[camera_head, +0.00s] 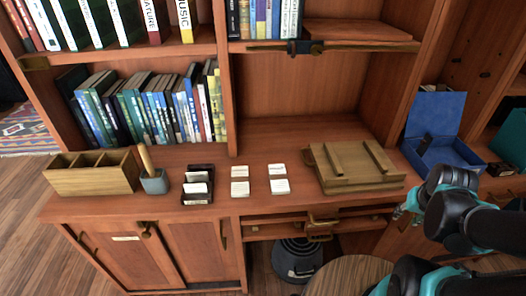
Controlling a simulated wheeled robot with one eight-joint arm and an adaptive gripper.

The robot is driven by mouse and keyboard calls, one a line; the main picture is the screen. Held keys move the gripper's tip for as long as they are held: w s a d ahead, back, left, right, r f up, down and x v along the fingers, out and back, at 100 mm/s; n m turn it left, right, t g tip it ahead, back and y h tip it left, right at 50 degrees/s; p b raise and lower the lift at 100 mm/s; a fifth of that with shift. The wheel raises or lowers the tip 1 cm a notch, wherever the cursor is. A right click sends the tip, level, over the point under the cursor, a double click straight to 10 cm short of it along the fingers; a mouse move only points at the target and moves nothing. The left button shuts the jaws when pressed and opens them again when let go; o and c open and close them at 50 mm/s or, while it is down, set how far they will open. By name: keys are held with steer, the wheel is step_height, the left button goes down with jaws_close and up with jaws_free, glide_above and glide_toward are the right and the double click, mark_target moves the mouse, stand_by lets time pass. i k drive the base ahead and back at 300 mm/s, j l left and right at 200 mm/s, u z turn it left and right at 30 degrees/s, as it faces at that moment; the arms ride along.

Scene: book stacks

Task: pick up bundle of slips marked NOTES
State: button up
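Several small white bundles of slips lie on the wooden desk top (340,203) in two short rows. They are a back left bundle (240,171), a back right bundle (276,169), a front left bundle (240,188) and a front right bundle (280,187). Their markings are too small to read, so I cannot tell which says NOTES. A dark compartment tray (197,197) left of them also holds white slips. My gripper (400,212) is at the right, near the desk's front right edge and well apart from the bundles. Its fingers are too small and partly hidden to judge.
A wooden slatted box (352,167) stands between the bundles and my arm. An open blue box (440,152) is at the right. A grey cup (155,184) and a wooden divided organizer (92,178) stand at the left. Bookshelves rise behind. A round stool (347,275) is in front.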

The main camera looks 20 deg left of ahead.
mark_target(240, 188)
steer(key=k+j+u, duration=0.2)
steer(key=u, duration=0.3)
steer(key=k+j+u, duration=0.45)
steer(key=i+l, duration=0.05)
steer(key=l, duration=0.05)
